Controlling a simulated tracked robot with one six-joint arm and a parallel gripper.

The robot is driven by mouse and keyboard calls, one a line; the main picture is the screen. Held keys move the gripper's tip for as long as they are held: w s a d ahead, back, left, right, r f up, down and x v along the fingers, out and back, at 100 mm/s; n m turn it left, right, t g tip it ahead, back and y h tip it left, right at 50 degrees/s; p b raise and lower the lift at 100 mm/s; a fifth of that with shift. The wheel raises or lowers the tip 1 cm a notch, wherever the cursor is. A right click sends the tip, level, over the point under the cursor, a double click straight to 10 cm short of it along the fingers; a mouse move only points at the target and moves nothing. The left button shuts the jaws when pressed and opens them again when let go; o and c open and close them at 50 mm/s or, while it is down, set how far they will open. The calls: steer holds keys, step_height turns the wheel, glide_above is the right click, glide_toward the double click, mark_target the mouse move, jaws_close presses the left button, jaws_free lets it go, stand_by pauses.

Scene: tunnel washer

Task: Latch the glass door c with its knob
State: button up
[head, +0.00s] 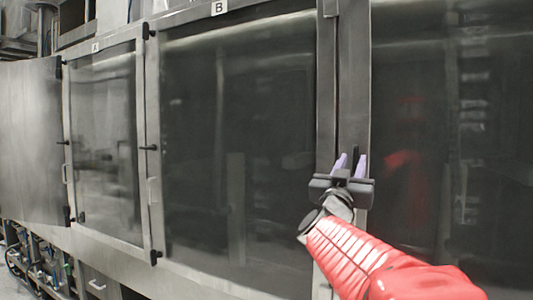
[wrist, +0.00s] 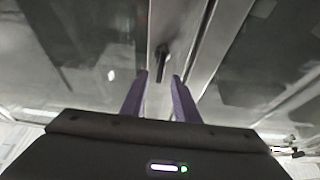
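The right-hand dark glass door (head: 425,130), most likely door c, has a metal frame along its left edge; no letter shows on it. It appears closed or nearly so; I cannot tell exactly. My gripper (head: 351,163) is in front of the metal strips between it and door B, fingers apart. In the wrist view the two purple fingers of my gripper (wrist: 160,78) are open and empty. A black knob (wrist: 161,63) on a metal post lies just ahead, centred between the fingertips.
Glass door B (head: 240,150) is closed left of my gripper. Glass door A (head: 105,140) is further left, with small black knobs (head: 150,148) on the post between them. A metal panel (head: 30,140) stands at the far left.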

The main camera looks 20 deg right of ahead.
mark_target(355, 155)
steer(key=shift+x, duration=2.9)
jaws_close()
